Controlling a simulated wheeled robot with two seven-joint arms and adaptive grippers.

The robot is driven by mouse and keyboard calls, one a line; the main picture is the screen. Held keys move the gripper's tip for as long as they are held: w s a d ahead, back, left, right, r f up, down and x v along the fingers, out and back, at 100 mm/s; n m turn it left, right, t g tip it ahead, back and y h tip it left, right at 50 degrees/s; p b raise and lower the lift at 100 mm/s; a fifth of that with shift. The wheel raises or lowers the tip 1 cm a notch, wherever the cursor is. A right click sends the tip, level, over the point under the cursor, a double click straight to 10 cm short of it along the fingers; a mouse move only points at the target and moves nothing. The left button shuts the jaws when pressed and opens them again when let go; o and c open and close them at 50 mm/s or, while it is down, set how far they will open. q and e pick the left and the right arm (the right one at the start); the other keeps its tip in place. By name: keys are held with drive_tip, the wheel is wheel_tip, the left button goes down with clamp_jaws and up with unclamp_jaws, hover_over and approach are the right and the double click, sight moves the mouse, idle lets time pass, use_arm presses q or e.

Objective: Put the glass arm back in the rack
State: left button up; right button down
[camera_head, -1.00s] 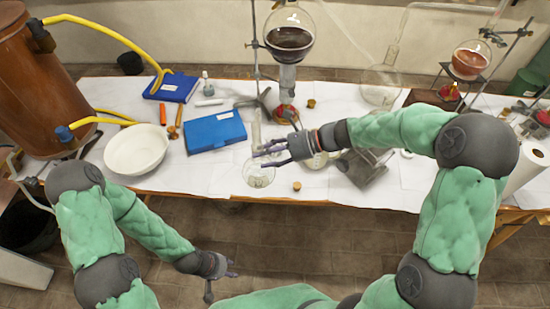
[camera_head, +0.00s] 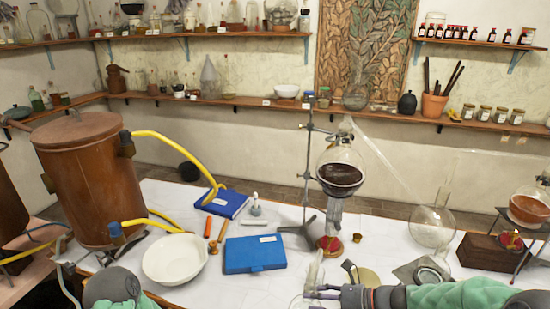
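A clear upright glass tube (camera_head: 314,270) stands at the front middle of the white-covered table. A round clear glass rim (camera_head: 300,302) shows at its foot, cut by the lower edge. My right gripper (camera_head: 318,293) is beside the tube's lower part, low in the view. I cannot tell whether its fingers touch the tube or how far apart they are. A long thin glass arm (camera_head: 378,155) slopes down right from the top of the dark-filled flask (camera_head: 340,174) to a clear round flask (camera_head: 433,228). I cannot make out a rack with certainty. My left gripper is out of view.
A blue case (camera_head: 255,254), a white bowl (camera_head: 174,260) and a blue book (camera_head: 221,203) lie left of the tube. A metal stand (camera_head: 307,170) rises behind it. A dark wooden block (camera_head: 484,250) is at right.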

drive_tip(key=d+f+m+t+h, duration=0.2)
drive_tip(key=d+f+m+t, duration=0.1)
drive_tip(key=d+f, duration=0.4)
drive_tip(key=w+a+r, duration=0.3)
drive_tip(key=a+r, duration=0.3)
drive_tip(key=a, duration=0.3)
drive_tip(key=w+a+r, duration=0.4)
drive_tip(key=a+r, duration=0.2)
drive_tip(key=a, duration=0.4)
drive_tip(key=shift+r+g+y, duration=0.25)
drive_tip(key=shift+g+y, duration=0.05)
drive_tip(key=shift+w, duration=0.1)
